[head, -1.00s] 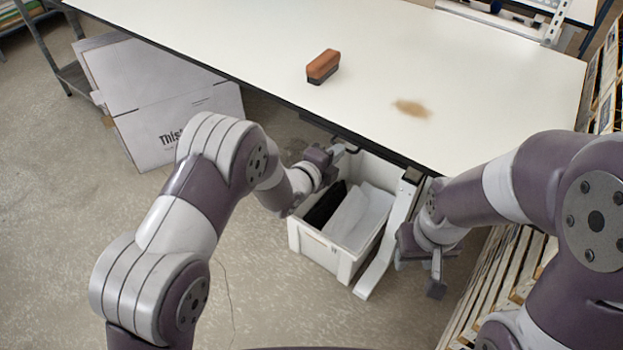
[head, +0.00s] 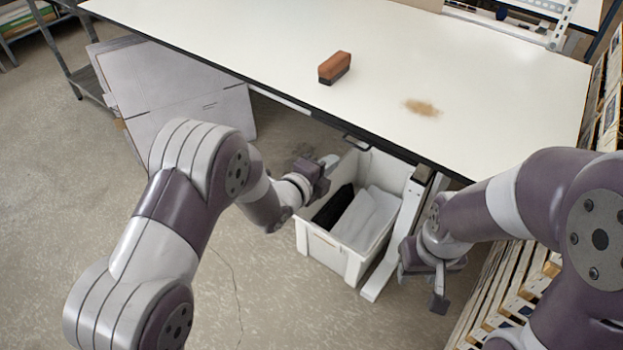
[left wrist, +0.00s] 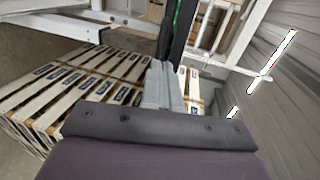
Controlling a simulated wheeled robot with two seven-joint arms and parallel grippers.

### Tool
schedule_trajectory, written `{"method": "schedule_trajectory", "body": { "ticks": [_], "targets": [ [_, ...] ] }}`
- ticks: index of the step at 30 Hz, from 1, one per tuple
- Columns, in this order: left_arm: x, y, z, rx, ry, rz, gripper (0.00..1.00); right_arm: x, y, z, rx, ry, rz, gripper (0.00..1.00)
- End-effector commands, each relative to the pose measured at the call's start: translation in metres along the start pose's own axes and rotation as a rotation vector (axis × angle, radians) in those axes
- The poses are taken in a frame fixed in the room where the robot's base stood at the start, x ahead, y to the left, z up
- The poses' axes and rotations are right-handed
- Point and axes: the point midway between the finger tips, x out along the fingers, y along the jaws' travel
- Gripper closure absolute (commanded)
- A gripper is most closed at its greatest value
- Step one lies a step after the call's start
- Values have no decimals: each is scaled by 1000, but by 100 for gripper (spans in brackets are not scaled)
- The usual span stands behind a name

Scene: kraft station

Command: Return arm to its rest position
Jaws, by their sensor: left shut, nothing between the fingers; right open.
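My left gripper (head: 328,163) is in front of the table's near edge, just above the back left of a white bin. Its fingers are shut with nothing between them; the shut fingers also show in the left wrist view (left wrist: 164,85). My right gripper (head: 437,285) hangs low to the right of the bin, beside the table leg, and is open and empty.
A white table (head: 250,40) spans the back, holding a brown brush (head: 334,68) and a brown stain (head: 422,108). The white bin (head: 325,250) holds dark and white items. A cardboard box (head: 190,100) leans at left. Stacked crates (head: 510,285) stand at right. Floor at left is clear.

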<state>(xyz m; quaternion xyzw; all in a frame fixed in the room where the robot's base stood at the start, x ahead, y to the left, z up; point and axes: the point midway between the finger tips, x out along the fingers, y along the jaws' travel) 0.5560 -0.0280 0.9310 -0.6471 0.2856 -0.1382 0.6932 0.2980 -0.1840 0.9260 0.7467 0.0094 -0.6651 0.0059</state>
Motion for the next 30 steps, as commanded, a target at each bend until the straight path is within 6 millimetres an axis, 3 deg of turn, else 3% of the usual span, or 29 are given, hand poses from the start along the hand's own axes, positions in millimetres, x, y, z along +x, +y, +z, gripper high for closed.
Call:
{"method": "schedule_trajectory", "body": {
  "ticks": [7,15,17,19,21,23,24,27,30],
  "targets": [
    [-45,1,0,-1,-1,0,100,4,0,1,0,0,0,57],
    [-57,2,0,-23,0,4,100,5,0,1,0,0,0,57],
    [-57,12,2,-117,-12,56,100,5,0,1,0,0,0,57],
    [-68,53,8,-343,-92,237,100,5,0,1,0,0,0,57],
    [-103,88,19,-667,-290,462,100,0,0,0,0,0,0,57],
    [-152,98,28,-965,-540,613,100,-10,0,-1,0,0,0,57],
    [-189,97,31,-1154,-725,681,100,-18,0,-2,0,0,0,57],
    [-273,78,22,-1516,-1127,756,100,-36,0,-4,0,1,0,57],
    [-326,47,10,-1717,-1348,749,100,-52,0,-6,0,0,0,57]
  ]
}}
